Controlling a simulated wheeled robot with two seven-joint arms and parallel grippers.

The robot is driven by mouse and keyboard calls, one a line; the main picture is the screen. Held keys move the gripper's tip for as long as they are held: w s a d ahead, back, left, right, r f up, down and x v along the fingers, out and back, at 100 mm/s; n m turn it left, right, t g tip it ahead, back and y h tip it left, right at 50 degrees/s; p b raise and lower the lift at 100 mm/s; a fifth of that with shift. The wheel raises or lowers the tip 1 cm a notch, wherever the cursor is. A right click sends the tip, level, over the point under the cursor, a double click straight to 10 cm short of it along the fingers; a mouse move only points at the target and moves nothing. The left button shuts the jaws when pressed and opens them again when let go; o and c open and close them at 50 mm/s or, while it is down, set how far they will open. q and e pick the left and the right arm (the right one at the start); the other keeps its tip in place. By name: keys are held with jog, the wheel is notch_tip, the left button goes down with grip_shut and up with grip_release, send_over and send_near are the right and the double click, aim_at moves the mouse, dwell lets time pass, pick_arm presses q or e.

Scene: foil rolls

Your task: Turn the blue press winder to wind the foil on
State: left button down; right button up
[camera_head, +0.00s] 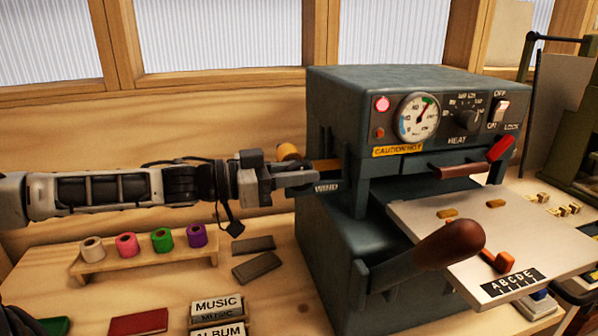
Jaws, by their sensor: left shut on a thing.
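The blue-grey press (390,82) stands right of centre with a gauge, a lit red lamp and a HEAT dial on its front. A gold foil roll (288,152) sits at its left side, and a gold strip (326,165) runs from there toward the press. My left gripper (300,178) reaches in from the left, level, with its fingers at the press's left side by the WIND label (326,187). It is shut on what appears to be the winder, which the fingers mostly hide. My right gripper is not in view.
A wooden rack (150,256) with several coloured foil rolls stands below my left arm. Dark blocks (256,267) and a MUSIC/ALBUM stack (217,308) lie nearby. The brown-knobbed lever (450,244) juts forward over the pale press plate (420,214).

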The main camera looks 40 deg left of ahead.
pick_arm(q)
jog(key=shift+r+p, duration=0.1)
jog(key=shift+p, duration=0.4)
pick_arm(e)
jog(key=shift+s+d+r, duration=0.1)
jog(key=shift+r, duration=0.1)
pick_arm(q)
jog(key=shift+g+y+p, duration=0.45)
jog(key=shift+g+y, duration=0.05)
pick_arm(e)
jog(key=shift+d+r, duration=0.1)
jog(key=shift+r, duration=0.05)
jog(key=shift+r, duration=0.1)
